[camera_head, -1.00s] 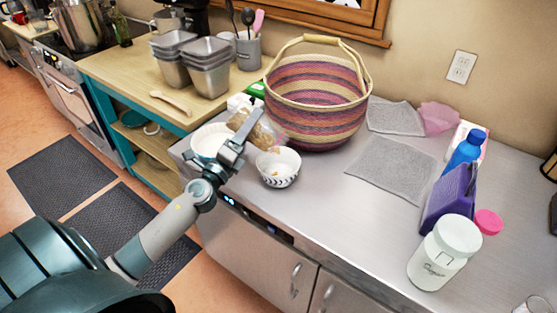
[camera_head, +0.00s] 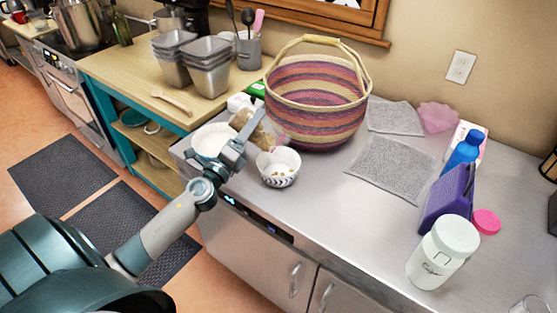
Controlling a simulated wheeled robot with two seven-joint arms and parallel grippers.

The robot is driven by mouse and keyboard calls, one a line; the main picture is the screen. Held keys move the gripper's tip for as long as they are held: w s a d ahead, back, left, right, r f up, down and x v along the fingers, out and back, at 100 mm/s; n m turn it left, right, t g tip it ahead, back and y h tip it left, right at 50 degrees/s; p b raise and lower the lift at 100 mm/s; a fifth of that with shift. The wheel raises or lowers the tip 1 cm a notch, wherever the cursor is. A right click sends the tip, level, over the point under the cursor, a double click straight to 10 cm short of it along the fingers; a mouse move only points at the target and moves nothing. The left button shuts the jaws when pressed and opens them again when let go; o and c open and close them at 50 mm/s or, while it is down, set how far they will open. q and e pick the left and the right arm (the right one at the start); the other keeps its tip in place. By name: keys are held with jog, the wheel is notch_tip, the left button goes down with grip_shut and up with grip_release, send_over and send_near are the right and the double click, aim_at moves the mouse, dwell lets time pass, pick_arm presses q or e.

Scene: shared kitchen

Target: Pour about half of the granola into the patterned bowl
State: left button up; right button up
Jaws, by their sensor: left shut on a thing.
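The patterned bowl (camera_head: 279,177), white inside with a dark leaf-like pattern outside, stands upright near the front edge of the counter. A few brown bits of granola (camera_head: 278,172) lie in it. My left gripper (camera_head: 244,135) is shut on the granola container (camera_head: 258,131), a clear vessel with brown granola inside. It is held tilted above and just left of the bowl, its pinkish mouth end toward the bowl. The gripper hides part of the container. My right gripper is not in view.
A plain white bowl (camera_head: 207,141) stands close left of the patterned bowl. A striped basket (camera_head: 318,100) stands right behind. Grey cloths (camera_head: 391,168) lie to the right, then a purple item (camera_head: 449,196) and a white canister (camera_head: 443,252). The counter's front middle is clear.

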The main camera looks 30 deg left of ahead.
pick_arm(q)
jog(key=shift+w+d+r+m+h+p, duration=0.1)
jog(key=shift+d+r+m+h+p, duration=0.15)
jog(key=shift+d+r+m+p, duration=0.4)
jog(key=shift+w+d+r+m+h+p, duration=0.1)
jog(key=shift+d+m+h+p, duration=0.15)
jog(key=shift+m+p, duration=0.65)
dwell(1.9)
dwell(2.7)
jog(key=a+f+n+b, duration=0.1)
jog(key=n+b, duration=0.1)
jog(key=a+f+n+y+b, duration=0.1)
jog(key=n+b, duration=0.1)
jog(key=a+f+n+y+b, duration=0.1)
jog(key=f+n+b, duration=0.1)
jog(key=b, duration=0.1)
jog(key=shift+s+a, duration=0.25)
jog(key=shift+s, duration=0.1)
jog(key=shift+a+r+n, duration=0.1)
jog(key=shift+r+n, duration=0.15)
jog(key=shift+n, duration=0.1)
jog(key=shift+f, duration=0.15)
